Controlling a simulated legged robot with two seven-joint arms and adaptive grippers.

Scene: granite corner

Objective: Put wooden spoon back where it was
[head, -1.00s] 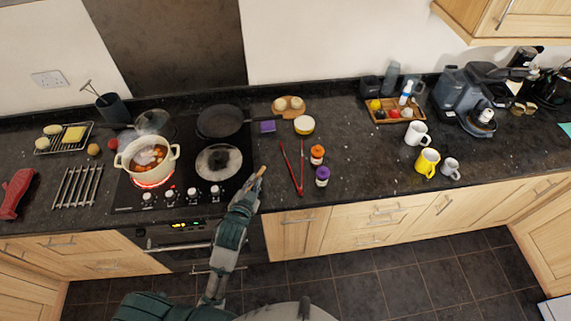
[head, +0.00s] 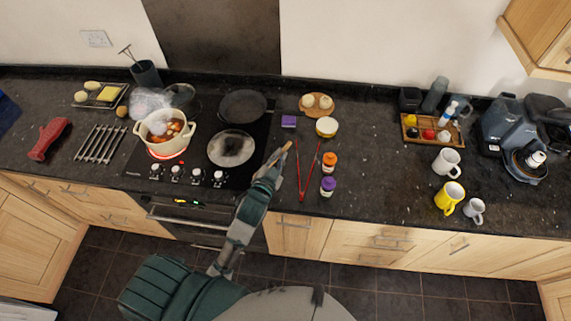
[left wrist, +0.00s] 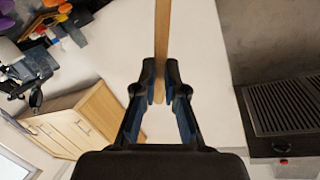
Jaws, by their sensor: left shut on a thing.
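My left gripper (head: 275,167) is shut on a wooden spoon (head: 286,148); only a short pale end of it shows in the head view. In the left wrist view the spoon's wooden shaft (left wrist: 162,40) runs up out of frame from between the fingertips (left wrist: 160,85). In the head view the gripper appears over the counter, between the hob's right edge and the red tongs (head: 302,185). Its height above the counter is hard to tell. My right gripper is not in view.
A steaming pot (head: 165,132) stands on the hob's glowing front left burner. A dark utensil holder (head: 146,74) stands behind it. An orange-capped jar (head: 329,162) and a purple-capped jar (head: 327,186) stand right of the tongs. Clear counter lies between these jars and the mugs (head: 447,162).

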